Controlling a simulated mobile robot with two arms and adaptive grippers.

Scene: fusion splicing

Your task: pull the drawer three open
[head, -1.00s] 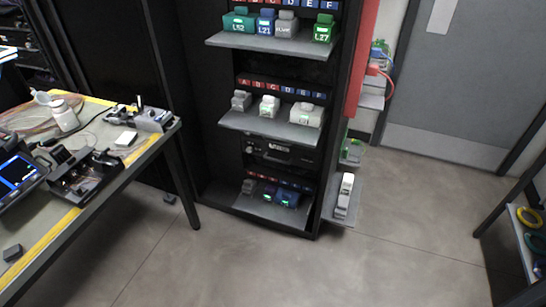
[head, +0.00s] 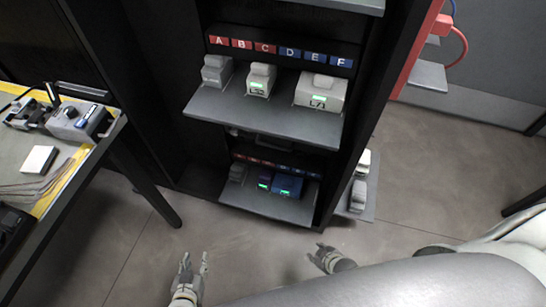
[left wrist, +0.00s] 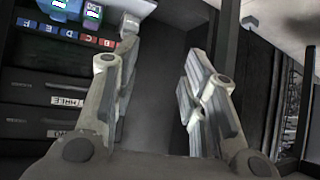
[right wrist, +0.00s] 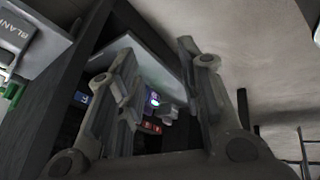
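A black shelf cabinet (head: 300,45) stands ahead. A dark drawer front (head: 262,141) shows partly between its two lower shelves in the head view. In the left wrist view two black drawer fronts are stacked, an upper one (left wrist: 35,88) and a lower one (left wrist: 25,128), each with a small label plate; both look shut. My left gripper (head: 194,264) is open and empty, low in front of the cabinet. My right gripper (head: 320,254) is open and empty, low near the cabinet's right side. Neither touches a drawer.
A shelf (head: 265,118) with grey boxes and a lower shelf (head: 270,205) with blue ones jut from the cabinet. A small side shelf (head: 369,207) sticks out at its right. A workbench (head: 75,170) stands left. Floor in front is clear.

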